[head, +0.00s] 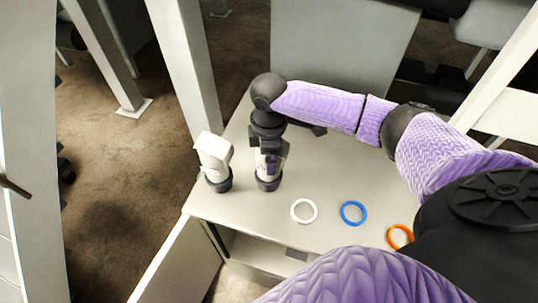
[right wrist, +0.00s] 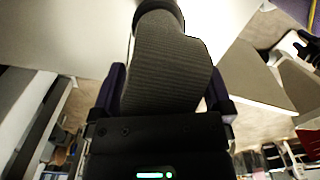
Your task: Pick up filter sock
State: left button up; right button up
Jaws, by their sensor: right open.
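A filter sock (head: 266,167), pale with a dark round base, stands on the light tabletop below my right gripper (head: 268,150). In the right wrist view the sock (right wrist: 168,62) is a ribbed grey body with a dark collar at its far end. It sits between the two open fingers of the right gripper (right wrist: 165,92), which do not look closed on it. Whether a finger touches it I cannot tell. A second, similar white piece with a dark base (head: 215,155) stands just to the left. My left gripper is not in view.
A white ring (head: 304,211), a blue ring (head: 353,213) and an orange ring (head: 400,236) lie on the tabletop (head: 325,175) to the right. A white post (head: 185,70) rises behind the table's left side. An open compartment (head: 262,252) shows below the front edge.

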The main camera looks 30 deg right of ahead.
grip_shut()
dwell(0.3)
jog(key=shift+r, duration=0.1)
notch_tip(320, 180, up, 10)
jog(key=shift+w, duration=0.1)
dwell(0.3)
